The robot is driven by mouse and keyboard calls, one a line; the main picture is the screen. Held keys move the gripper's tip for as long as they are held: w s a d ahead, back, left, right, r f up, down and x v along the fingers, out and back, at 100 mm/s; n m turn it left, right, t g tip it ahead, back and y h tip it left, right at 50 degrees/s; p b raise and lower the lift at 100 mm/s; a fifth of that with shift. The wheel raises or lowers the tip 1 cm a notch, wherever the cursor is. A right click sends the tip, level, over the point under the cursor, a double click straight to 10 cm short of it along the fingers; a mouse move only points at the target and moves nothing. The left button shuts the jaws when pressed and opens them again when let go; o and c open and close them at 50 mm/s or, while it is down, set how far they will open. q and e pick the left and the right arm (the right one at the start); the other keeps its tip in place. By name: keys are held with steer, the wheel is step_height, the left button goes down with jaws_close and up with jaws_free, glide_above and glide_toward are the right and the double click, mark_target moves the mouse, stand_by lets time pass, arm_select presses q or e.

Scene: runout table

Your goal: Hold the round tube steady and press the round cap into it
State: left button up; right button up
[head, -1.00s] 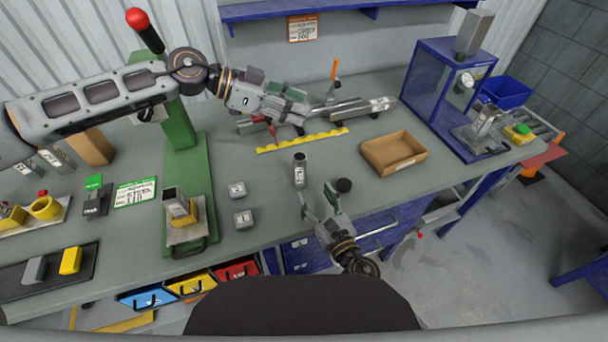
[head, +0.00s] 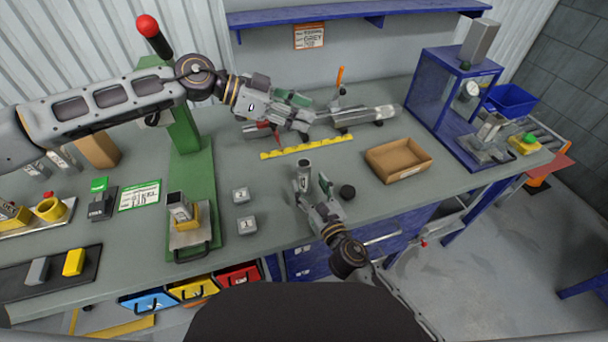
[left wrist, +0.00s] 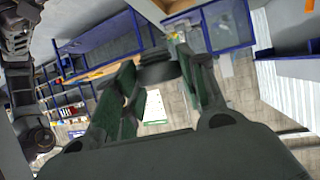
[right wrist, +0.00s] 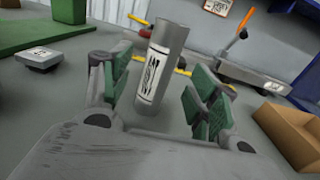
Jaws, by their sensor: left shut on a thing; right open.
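The grey round tube (head: 304,172) stands upright on the bench with a white label on its side. In the right wrist view the tube (right wrist: 160,65) shows between the green-padded fingers, with gaps on both sides. My right gripper (head: 312,190) is open and low at the tube's near side. My left gripper (head: 308,117) is above the back of the bench, pointing right. In the left wrist view it is shut on a dark round cap (left wrist: 158,70). I cannot make out this cap clearly in the head view.
A cardboard tray (head: 398,160) is further right, a yellow strip (head: 305,147) behind the tube. A blue-framed cage (head: 445,95) stands back right.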

mark_target(307, 180)
steer(key=shift+x, duration=2.45)
steer(key=shift+c, duration=0.2)
steer(key=c, duration=1.1)
arm_select(q)
step_height(307, 180, down, 6)
steer(key=shift+f, duration=0.15)
arm_select(e)
steer(key=shift+c, duration=0.2)
